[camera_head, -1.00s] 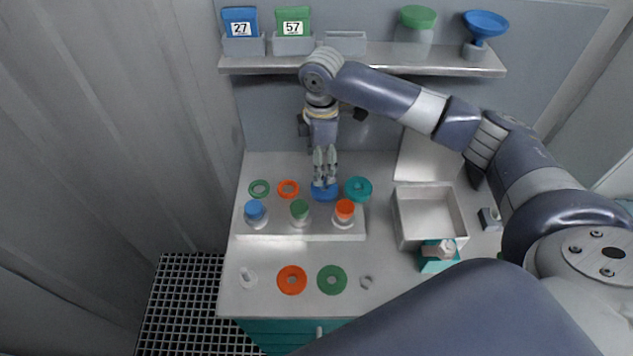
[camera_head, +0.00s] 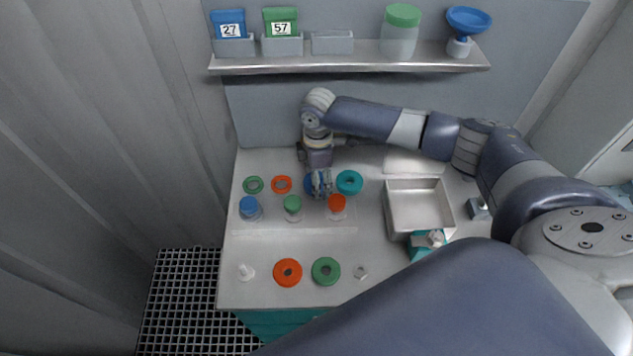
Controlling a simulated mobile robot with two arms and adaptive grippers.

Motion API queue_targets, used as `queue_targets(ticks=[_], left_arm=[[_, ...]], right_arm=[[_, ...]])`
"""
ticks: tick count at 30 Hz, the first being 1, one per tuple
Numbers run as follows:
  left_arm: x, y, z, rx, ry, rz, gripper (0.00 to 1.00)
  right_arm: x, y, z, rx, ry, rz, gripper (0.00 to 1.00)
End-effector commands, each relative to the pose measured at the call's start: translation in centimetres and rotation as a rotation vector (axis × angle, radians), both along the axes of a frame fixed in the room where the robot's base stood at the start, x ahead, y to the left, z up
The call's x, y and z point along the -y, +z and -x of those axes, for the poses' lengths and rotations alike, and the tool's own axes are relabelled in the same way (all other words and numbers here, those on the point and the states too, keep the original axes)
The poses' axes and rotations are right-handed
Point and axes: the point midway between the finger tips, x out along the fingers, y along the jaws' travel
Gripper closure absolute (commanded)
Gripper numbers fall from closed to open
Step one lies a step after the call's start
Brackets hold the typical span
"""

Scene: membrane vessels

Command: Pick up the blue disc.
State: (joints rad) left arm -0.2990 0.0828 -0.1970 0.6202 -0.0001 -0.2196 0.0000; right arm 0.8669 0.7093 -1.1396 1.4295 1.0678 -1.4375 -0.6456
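The blue disc (camera_head: 309,183) lies at the back of the table's raised block, between an orange ring (camera_head: 281,185) and a teal ring (camera_head: 349,181). My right gripper (camera_head: 321,193) points down at the blue disc, and its fingers cover part of it. Two fingers show close together; whether they grip the disc or only stand over it I cannot tell. My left gripper is not in view.
A row of blue, green and red-capped vessels (camera_head: 292,206) stands just in front of the gripper. A metal tray (camera_head: 447,208) is to the right. An orange ring (camera_head: 288,273) and a green ring (camera_head: 326,271) lie nearer the front. A shelf (camera_head: 350,61) runs above.

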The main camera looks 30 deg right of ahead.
Motion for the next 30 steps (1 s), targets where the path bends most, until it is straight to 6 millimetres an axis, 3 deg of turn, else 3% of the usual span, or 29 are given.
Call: queue_targets(ticks=[1, 4, 21, 30], left_arm=[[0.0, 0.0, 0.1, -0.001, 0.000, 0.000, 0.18], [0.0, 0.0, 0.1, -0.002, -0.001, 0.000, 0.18], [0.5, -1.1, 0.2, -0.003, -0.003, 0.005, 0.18], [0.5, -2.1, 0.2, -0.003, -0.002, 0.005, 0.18]], right_arm=[[0.0, 0.0, 0.0, 0.000, 0.000, 0.000, 0.45], [0.0, 0.0, 0.0, 0.000, 0.000, 0.000, 0.66], [-0.2, 0.7, 0.3, 0.001, -0.001, -0.001, 0.67], [-0.2, 7.0, 0.1, 0.007, -0.001, -0.001, 0.67]])
